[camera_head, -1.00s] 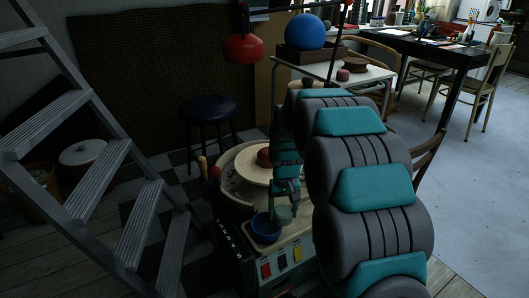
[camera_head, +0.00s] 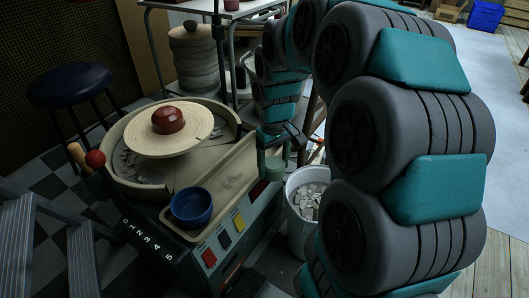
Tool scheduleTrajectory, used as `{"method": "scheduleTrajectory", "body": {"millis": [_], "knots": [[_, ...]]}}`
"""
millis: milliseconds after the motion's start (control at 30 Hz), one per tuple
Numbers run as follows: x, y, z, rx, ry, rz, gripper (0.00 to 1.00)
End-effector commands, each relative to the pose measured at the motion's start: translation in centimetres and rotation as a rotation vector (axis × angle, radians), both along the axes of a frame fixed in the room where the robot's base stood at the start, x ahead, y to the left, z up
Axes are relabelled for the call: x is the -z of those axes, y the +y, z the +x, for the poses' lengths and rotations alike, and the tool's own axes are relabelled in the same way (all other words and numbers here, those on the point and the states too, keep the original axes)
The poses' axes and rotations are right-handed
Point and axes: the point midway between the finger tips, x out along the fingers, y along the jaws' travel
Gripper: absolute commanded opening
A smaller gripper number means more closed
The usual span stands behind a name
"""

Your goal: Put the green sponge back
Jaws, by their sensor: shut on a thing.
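The green sponge (camera_head: 272,168) is a small, pale green, rounded piece at the right edge of the pottery wheel's housing. My gripper (camera_head: 275,150) is shut on it from above, and the fingers partly hide it. The sponge is held to the right of the blue bowl (camera_head: 192,207), apart from it. I cannot tell whether the sponge touches the housing or hangs just beyond its edge.
The pottery wheel (camera_head: 145,138) carries a red-brown lump (camera_head: 168,120). A white bucket of pale scraps (camera_head: 291,213) stands right of the wheel. Colored switches (camera_head: 226,240) line the housing's front. A dark stool (camera_head: 70,86) and a stepladder (camera_head: 80,262) stand at left.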

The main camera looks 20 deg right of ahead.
Motion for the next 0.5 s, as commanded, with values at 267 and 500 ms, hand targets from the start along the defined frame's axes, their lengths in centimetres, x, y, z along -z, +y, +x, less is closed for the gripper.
{"method": "scheduleTrajectory", "body": {"millis": [267, 500], "knots": [[0.6, -0.6, -0.1, -0.016, 0.002, 0.0, 0.3], [1.0, -1.1, 4.3, -0.016, 0.0, -0.001, 0.3]]}}
